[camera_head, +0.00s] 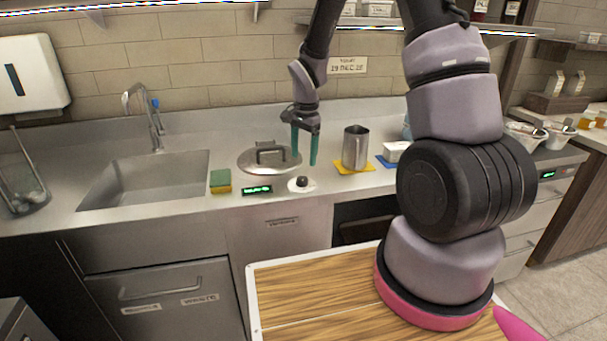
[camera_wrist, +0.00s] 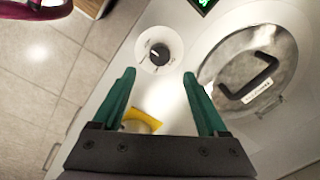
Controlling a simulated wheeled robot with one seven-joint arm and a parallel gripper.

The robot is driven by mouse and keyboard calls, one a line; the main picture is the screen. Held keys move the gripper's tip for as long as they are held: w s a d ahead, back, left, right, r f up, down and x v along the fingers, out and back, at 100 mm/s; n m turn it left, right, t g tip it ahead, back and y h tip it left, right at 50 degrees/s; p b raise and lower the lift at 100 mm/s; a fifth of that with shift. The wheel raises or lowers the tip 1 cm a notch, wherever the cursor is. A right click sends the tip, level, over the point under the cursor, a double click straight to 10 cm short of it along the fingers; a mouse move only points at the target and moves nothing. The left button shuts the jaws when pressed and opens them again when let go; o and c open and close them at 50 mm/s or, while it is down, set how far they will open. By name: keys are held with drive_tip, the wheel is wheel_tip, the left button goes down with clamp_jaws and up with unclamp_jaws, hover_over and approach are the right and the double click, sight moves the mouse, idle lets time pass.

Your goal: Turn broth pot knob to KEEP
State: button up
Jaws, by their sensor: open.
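The broth pot knob is a small black knob (camera_head: 302,181) on a round white dial plate, set in the steel counter in front of a lidded pot. In the wrist view the knob (camera_wrist: 159,54) has a white pointer mark; the dial's lettering is too small to read. The round steel pot lid (camera_head: 262,162) with a black handle also shows in the wrist view (camera_wrist: 222,75). My gripper (camera_head: 304,150) has teal fingers, open and empty, above the counter behind the knob. In the wrist view the knob appears just beyond the gap between the fingertips (camera_wrist: 159,75), not touched.
A green display (camera_head: 257,190) sits left of the knob. A green-and-yellow sponge (camera_head: 220,181) lies farther left by the sink (camera_head: 150,180). A steel pitcher (camera_head: 356,147) stands on a yellow mat right of my gripper. A white container (camera_head: 394,152) is beyond it.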

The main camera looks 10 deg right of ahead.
sight(303, 178)
wheel_tip(303, 178, down, 8)
drive_tip(key=shift+w+a+r, duration=0.1)
drive_tip(key=shift+w, duration=0.05)
clamp_jaws()
